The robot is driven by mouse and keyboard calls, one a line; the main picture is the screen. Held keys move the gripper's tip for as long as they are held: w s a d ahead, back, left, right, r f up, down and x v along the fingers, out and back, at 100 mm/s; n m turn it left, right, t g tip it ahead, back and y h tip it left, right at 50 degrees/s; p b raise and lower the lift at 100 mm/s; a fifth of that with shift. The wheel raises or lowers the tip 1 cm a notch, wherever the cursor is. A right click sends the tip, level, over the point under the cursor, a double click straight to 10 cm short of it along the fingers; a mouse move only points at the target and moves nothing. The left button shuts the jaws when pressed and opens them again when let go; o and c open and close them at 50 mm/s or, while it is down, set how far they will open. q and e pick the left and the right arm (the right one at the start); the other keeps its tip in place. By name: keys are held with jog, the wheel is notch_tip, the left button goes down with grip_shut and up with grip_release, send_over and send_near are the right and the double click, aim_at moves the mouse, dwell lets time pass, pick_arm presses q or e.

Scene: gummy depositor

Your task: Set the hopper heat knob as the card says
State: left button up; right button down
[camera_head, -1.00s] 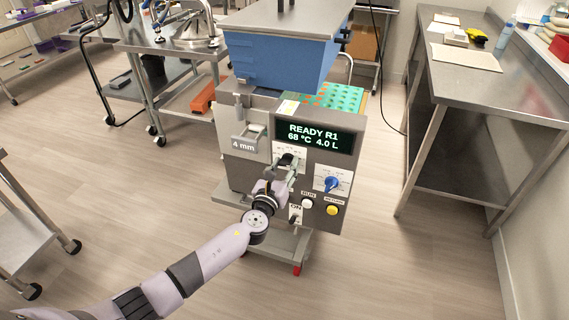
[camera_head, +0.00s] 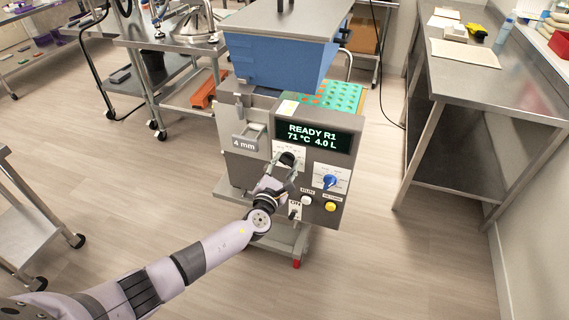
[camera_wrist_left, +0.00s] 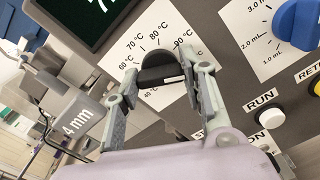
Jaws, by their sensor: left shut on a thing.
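The black hopper heat knob (camera_head: 287,159) is on the front panel of the depositor (camera_head: 250,185), under the display (camera_head: 314,137), which reads READY R1, 71 °C, 4.0 L. In the left wrist view the knob (camera_wrist_left: 158,68) sits on a white dial plate with marks including 70, 80 and 90 °C. A white mark shows on the knob; its exact setting is hard to tell. My left gripper (camera_head: 283,174) is shut on the knob, with one finger on each side (camera_wrist_left: 165,74). A small pale card (camera_head: 288,107) lies above the display, its text unreadable. My right gripper is out of view.
Right of the heat knob is a blue knob (camera_head: 330,181) with mL marks. Below are a white RUN button (camera_head: 307,201), a yellow button (camera_head: 331,207) and an ON switch (camera_head: 294,212). A steel table (camera_head: 470,75) stands right; the floor between is clear.

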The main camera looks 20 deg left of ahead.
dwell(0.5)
pick_arm(q)
jog(key=o, duration=1.2)
jog(key=shift+c, duration=0.2)
jog(key=shift+s, duration=0.1)
jog(key=s, duration=1.1)
jog(key=shift+s+a, duration=0.25)
jog(key=shift+s, duration=0.15)
jog(key=shift+f, duration=0.1)
